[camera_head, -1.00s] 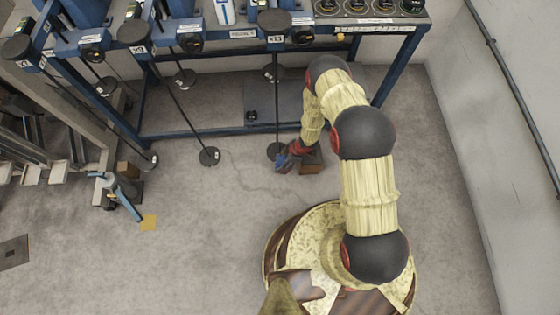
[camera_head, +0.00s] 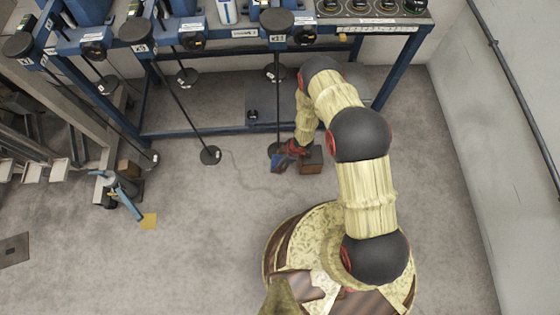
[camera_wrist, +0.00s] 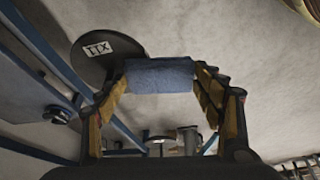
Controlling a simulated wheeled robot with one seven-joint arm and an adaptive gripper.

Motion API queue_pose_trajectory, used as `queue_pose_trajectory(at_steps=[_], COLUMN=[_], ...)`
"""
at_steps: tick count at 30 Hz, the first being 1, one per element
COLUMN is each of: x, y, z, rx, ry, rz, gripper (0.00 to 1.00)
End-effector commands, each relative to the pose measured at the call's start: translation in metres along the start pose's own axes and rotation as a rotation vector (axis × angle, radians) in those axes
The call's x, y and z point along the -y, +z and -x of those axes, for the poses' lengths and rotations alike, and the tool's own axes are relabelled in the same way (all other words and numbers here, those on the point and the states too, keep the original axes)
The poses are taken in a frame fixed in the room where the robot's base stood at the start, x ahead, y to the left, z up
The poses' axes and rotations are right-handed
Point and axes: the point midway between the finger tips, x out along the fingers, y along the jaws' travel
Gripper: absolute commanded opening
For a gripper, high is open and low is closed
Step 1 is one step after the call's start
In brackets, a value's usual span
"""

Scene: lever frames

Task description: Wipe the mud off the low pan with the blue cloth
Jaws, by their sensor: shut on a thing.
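The blue cloth (camera_wrist: 160,76) is folded between the two fingers of my gripper (camera_head: 283,161), which is shut on it. It also shows as a small blue patch in the head view (camera_head: 277,164). The low pan (camera_wrist: 104,58), a dark round disc with a pale label reading like XII, lies just left of and partly behind the cloth in the wrist view. In the head view the low pan (camera_head: 273,149) is at the rod's foot, partly hidden by my gripper. I cannot tell whether the cloth touches it. No mud can be made out on the part showing.
The blue lever frame (camera_head: 190,131) stands behind, with another low disc (camera_head: 210,156) to the left. The concrete floor in front is mostly clear; a wall (camera_head: 480,150) is at the right.

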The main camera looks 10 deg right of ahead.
Motion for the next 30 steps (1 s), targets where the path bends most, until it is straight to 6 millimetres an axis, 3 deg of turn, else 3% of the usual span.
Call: queue_pose_trajectory(at_steps=[30], x=[-0.005], y=[0.025], z=[0.009], rx=[0.000], ry=[0.000], rz=[-0.001], gripper=[0.45])
